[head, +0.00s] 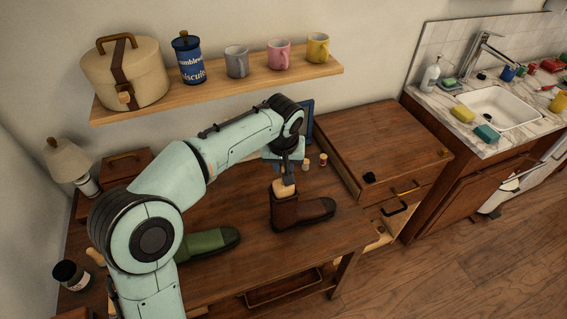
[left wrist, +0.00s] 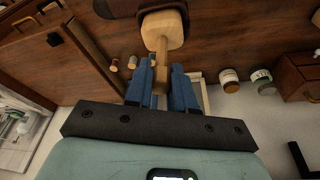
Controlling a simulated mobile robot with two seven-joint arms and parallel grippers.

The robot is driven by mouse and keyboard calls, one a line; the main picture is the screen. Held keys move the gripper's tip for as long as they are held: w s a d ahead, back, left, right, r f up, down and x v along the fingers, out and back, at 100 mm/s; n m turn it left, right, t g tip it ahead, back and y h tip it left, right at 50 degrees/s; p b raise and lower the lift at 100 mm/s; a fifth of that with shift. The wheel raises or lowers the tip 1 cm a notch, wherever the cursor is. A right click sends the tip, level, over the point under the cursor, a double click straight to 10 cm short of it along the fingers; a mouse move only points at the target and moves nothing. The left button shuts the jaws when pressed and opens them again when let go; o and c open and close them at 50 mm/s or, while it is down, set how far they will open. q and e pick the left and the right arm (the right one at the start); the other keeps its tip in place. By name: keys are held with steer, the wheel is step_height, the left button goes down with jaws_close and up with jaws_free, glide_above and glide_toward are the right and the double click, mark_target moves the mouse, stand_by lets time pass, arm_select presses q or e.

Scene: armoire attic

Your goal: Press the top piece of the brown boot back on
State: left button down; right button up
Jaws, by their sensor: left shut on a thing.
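The brown boot (head: 305,212) stands on the wooden workbench with its toe to the right. A pale wooden top piece (head: 283,188) sits at the boot's opening; it also shows in the left wrist view (left wrist: 163,28), with a narrow wooden stem between my fingers. My left gripper (head: 286,175) reaches down from above and is shut on this stem; its blue fingers (left wrist: 160,70) flank it in the left wrist view. Whether the piece is fully seated in the boot I cannot tell. My right gripper is not in view.
A green boot (head: 208,243) lies on the workbench (head: 245,275) left of the brown one, partly behind my arm. Small cork-like pieces (head: 322,159) stand behind. A shelf (head: 220,85) with mugs, a tin and a round box hangs above. A drawer cabinet (head: 385,145) adjoins at right.

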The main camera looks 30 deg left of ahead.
arm_select(q)
steer(key=shift+f, duration=0.25)
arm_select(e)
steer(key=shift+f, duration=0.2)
arm_select(q)
steer(key=shift+f+b, duration=0.6)
steer(key=shift+f, duration=0.2)
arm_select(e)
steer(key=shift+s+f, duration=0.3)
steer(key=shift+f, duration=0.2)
arm_select(q)
steer(key=shift+f, duration=0.2)
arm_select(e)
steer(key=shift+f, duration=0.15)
arm_select(q)
steer(key=shift+f+b, duration=0.65)
steer(key=shift+f, duration=0.2)
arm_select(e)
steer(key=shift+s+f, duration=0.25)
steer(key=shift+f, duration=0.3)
arm_select(q)
steer(key=shift+f, duration=0.45)
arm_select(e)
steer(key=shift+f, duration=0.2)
arm_select(q)
steer(key=c, duration=0.9)
jaws_free()
steer(key=shift+r, duration=0.15)
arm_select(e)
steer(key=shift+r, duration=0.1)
